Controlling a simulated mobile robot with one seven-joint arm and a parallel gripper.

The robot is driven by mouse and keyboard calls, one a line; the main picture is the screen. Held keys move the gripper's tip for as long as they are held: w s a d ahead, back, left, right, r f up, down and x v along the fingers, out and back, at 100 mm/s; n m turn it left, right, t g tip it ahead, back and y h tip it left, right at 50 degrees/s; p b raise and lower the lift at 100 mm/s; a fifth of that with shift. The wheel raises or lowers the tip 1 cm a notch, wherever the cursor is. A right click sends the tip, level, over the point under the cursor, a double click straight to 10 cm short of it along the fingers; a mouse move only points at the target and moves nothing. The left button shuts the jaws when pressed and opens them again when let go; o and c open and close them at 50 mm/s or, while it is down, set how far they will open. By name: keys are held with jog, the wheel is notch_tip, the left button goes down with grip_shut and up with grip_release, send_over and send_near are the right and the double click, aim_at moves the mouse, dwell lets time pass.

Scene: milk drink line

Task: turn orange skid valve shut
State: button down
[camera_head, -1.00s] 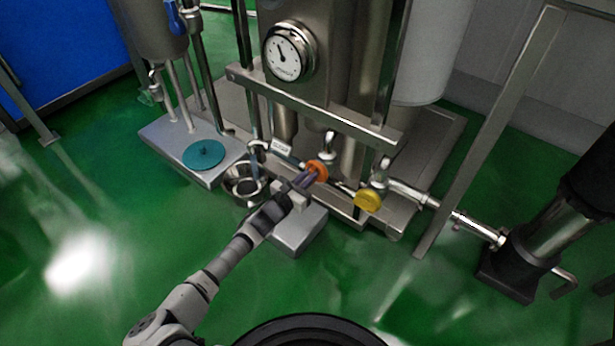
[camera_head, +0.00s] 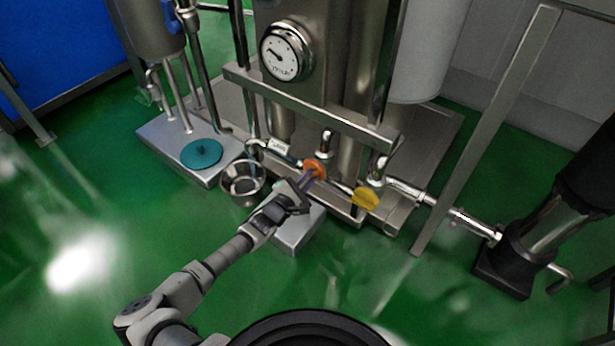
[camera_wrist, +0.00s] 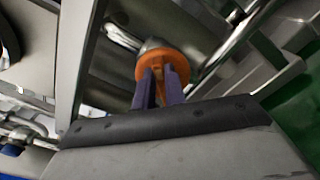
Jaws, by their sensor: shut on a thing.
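The orange valve (camera_head: 316,166) is a round handwheel on the skid's low pipework, left of the yellow valve (camera_head: 366,198). In the wrist view the orange valve (camera_wrist: 158,62) is in the upper middle, straight ahead of the fingers. My gripper (camera_head: 309,180) reaches it from the lower left; its two purple fingers also show in the wrist view (camera_wrist: 160,82). The gripper is shut on the orange valve's near rim. The fingers hide part of the wheel, and its exact angle is hard to tell.
A metal bowl (camera_head: 243,182) and a teal disc (camera_head: 202,154) lie left of my gripper. A grey block (camera_head: 297,235) is under my wrist. A horizontal rail (camera_head: 310,108) with a dial gauge (camera_head: 286,52) is above. Green floor in front is open.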

jog(key=m, duration=0.4)
jog(key=f+m, duration=0.1)
jog(key=m, duration=0.3)
jog(key=shift+s+d+f+m, duration=0.15)
jog(key=shift+m, duration=0.15)
dwell(0.5)
jog(key=c, duration=1.5)
grip_release()
jog(key=shift+o, duration=0.2)
jog(key=p+v, duration=0.2)
jog(key=v, duration=1.2)
